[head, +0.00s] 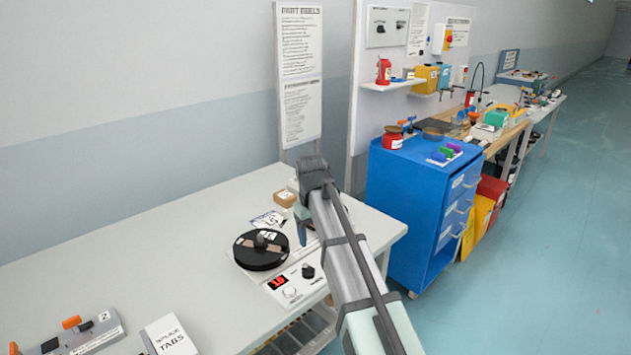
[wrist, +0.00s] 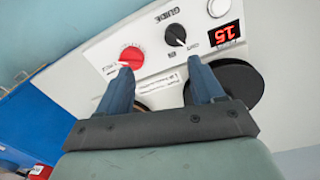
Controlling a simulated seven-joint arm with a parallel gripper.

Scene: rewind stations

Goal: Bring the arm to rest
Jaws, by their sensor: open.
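My gripper (head: 302,235) is over the rewind station at the right part of the white table, with a blue finger pointing down. In the wrist view both blue fingers (wrist: 160,68) are spread apart, with nothing held between them. They hang over the station's panel (wrist: 100,55), near a red knob (wrist: 131,58) and beside a black reel (wrist: 242,84). I cannot tell whether a fingertip touches the panel. My arm hides part of the station in the head view.
The black reel (head: 260,252) sits left of my gripper, with a small brown box (head: 285,198) behind. A black knob (head: 308,271) and red display (head: 278,282) are in front. A blue cabinet (head: 400,215) stands right of the table.

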